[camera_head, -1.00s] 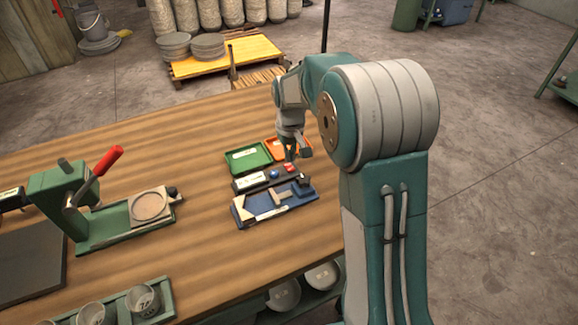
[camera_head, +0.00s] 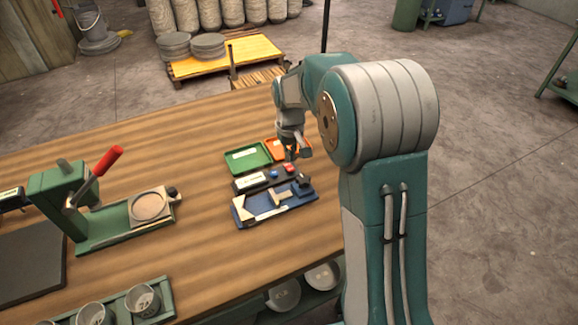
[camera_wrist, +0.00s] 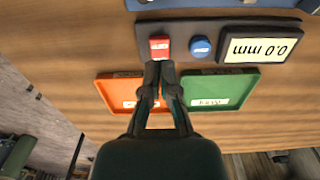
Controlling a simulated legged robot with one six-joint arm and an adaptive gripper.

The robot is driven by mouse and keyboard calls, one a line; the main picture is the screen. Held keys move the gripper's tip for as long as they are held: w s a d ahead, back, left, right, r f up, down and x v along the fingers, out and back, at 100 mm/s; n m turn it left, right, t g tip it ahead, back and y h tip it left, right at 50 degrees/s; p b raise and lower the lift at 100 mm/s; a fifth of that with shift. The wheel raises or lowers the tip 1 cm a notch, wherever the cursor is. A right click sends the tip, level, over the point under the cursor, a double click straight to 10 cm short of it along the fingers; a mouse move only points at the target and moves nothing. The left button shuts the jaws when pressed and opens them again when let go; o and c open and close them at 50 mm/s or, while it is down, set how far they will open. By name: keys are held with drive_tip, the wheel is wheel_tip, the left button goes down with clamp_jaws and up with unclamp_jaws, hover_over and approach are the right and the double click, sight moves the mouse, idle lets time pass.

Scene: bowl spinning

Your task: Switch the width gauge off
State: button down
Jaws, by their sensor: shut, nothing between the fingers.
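The width gauge's dark panel (camera_wrist: 216,32) lies on the table and holds a display (camera_wrist: 258,50) reading 0.0 mm, upside down in the wrist view. Beside the display are a blue button (camera_wrist: 201,47) and a red button (camera_wrist: 159,47). In the head view the panel (camera_head: 250,183) lies between the trays and a blue fixture. My gripper (camera_wrist: 159,66) is shut and empty. In the wrist view its fingertips appear right at the red button's near edge; whether they touch cannot be told. In the head view my gripper (camera_head: 292,157) is above the table by the panel's right end.
An orange tray (camera_wrist: 108,92) and a green tray (camera_wrist: 231,82) lie close under the gripper. A blue fixture (camera_head: 247,215) with wooden pieces is beside the panel. A green press with a red handle (camera_head: 108,160) stands left. Bare wood lies between.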

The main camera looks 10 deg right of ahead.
sight(290, 168)
drive_tip(key=shift+f, duration=1.65)
idle(0.9)
drive_tip(key=shift+r, duration=3.5)
